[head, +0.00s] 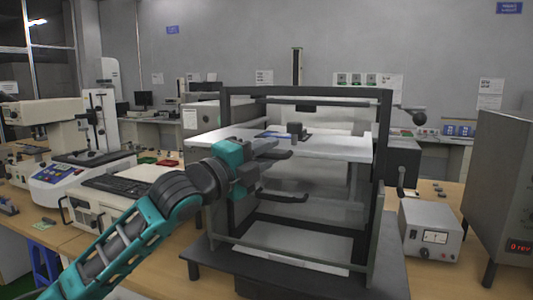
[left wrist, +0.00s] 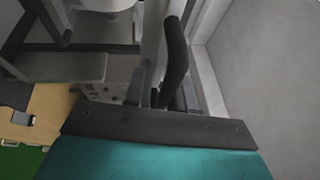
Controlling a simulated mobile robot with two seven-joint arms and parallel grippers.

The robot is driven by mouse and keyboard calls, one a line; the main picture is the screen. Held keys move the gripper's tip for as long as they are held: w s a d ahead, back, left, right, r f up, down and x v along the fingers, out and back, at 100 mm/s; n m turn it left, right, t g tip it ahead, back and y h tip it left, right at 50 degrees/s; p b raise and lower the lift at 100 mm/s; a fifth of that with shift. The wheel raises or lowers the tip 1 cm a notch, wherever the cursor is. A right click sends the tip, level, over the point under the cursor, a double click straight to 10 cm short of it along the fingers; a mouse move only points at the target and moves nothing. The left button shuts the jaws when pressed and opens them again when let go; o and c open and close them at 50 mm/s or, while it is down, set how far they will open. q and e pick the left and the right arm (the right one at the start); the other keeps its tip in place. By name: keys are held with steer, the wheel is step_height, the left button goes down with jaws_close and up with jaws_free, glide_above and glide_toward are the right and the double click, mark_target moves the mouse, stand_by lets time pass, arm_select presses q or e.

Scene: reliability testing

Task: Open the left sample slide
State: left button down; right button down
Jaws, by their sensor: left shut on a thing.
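The left sample slide is the pale flat plate (head: 215,137) at the left of the dark-framed test rig (head: 385,150). It juts out left past the frame. A small dark block (head: 295,130) and a blue patch (head: 268,134) are on the plate's top. My left gripper (head: 294,176), teal with dark fingers, is in front of the rig, just below the plate's near edge. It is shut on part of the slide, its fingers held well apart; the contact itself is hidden. My right gripper is out of view.
A dark handle (head: 402,183) and a grey meter box (head: 431,232) are at the rig's right. The rig stands on a dark base plate (head: 370,285).

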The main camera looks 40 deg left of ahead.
arm_select(q)
steer(key=c, duration=1.2)
jaws_free()
steer(key=shift+s+r, duration=0.1)
steer(key=shift+r, duration=0.4)
steer(key=shift+f, duration=0.1)
